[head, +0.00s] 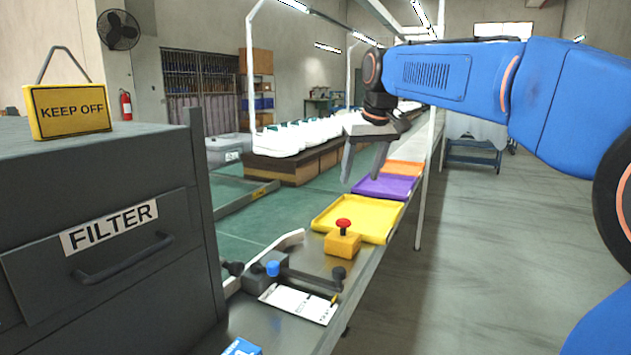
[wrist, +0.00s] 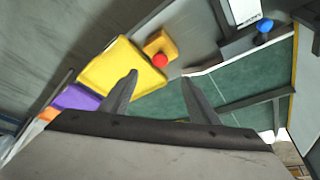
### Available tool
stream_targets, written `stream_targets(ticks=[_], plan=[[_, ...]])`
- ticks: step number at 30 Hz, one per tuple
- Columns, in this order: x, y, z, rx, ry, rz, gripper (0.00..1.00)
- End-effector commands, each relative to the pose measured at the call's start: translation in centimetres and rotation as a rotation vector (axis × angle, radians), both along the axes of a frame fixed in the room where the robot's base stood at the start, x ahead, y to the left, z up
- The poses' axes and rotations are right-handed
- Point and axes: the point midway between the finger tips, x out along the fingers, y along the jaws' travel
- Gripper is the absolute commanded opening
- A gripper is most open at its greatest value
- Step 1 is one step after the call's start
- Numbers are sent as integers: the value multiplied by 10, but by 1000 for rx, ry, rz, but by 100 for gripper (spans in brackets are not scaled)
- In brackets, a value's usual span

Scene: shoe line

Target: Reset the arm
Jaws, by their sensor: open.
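My gripper (head: 364,165) hangs from the end of my blue arm in the head view, jaws pointing down, above the line of trays. Its two fingers stand apart with nothing between them. In the wrist view the open fingers (wrist: 160,97) also show, empty, with the yellow tray (wrist: 107,62) and the green belt (wrist: 236,95) beyond them. The gripper is clear of the trays and touches nothing that I can see.
A yellow tray (head: 328,215), a purple tray (head: 384,187) and an orange tray (head: 405,168) line the bench. A red button on a yellow box (head: 342,245) stands nearby. White shoes (head: 277,141) stand behind. A dark filter cabinet (head: 100,240) fills the left.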

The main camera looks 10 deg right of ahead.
Motion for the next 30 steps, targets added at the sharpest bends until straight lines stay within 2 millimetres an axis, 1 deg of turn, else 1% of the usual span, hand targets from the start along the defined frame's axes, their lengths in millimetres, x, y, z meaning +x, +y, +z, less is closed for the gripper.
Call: stream_targets(ticks=[1,2,5,9,14,18,20,21,23,24,27,30], plan=[[-14,-3,-4,0,-1,-4,56],[-21,-5,-7,1,-2,-9,56],[-54,-11,-22,0,-4,-23,56],[-101,-20,-49,1,-7,-43,56],[-155,-29,-86,0,-8,-65,56],[-201,-36,-122,0,-11,-85,56],[-220,-38,-138,0,-13,-94,56],[-233,-40,-150,0,-13,-99,56],[-252,-42,-168,0,-15,-107,56],[-265,-44,-180,0,-15,-112,56],[-293,-46,-210,0,-17,-124,56],[-316,-49,-237,-1,-19,-135,56]])
